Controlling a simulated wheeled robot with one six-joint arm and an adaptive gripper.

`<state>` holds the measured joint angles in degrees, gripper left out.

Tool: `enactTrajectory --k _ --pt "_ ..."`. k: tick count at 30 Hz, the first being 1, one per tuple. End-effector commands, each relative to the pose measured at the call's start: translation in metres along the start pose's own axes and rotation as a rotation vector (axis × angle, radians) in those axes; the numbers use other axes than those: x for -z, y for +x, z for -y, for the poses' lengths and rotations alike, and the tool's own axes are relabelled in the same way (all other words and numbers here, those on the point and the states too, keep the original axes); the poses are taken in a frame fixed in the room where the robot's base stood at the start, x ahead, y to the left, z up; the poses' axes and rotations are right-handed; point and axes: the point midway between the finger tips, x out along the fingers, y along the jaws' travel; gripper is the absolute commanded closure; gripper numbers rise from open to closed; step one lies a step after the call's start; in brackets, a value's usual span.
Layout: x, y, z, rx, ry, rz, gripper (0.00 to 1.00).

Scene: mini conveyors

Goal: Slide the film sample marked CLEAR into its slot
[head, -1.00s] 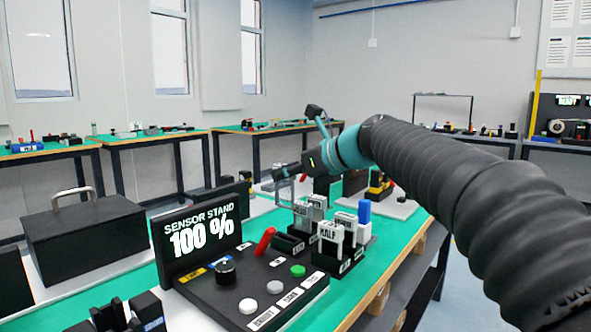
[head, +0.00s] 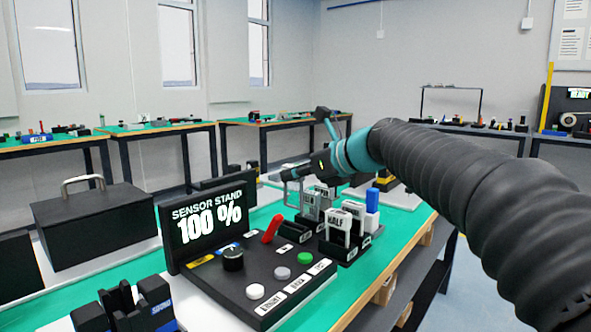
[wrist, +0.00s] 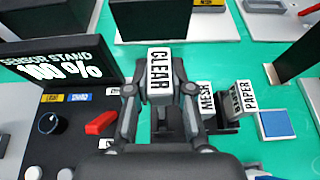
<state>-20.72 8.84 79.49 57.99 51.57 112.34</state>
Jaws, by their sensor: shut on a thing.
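My gripper (wrist: 160,92) is shut on the film sample marked CLEAR (wrist: 158,68), whose white label faces up between the two fingers in the wrist view. In the head view my gripper (head: 290,174) is above the back of the black sample rack (head: 294,231). A pale framed sample stands below it, but I cannot tell there which one it is. The sample's lower edge is hidden in the wrist view, so I cannot tell whether it is in a slot. The MESH sample (wrist: 206,98) and PAPER sample (wrist: 249,96) stand right of my gripper. The HALF sample (head: 337,229) stands at the rack's front.
The sensor stand (head: 211,221) reads 100 % left of the rack. Its panel has a red lever (head: 272,229), a black knob (head: 233,259) and buttons. A blue-topped block (head: 373,199) stands right of the rack. A black case (head: 95,226) sits at left.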

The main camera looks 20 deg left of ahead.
Motion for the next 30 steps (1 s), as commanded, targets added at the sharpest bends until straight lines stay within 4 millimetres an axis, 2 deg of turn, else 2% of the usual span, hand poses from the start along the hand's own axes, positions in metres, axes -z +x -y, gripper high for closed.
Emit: enactTrajectory --k 3,10,30 --pt "0.012 0.005 0.0 -0.001 0.002 0.0 1.0" --pt "0.026 0.011 0.0 0.0 0.0 0.0 1.0" --pt "0.028 0.012 0.0 0.0 0.0 0.0 1.0"
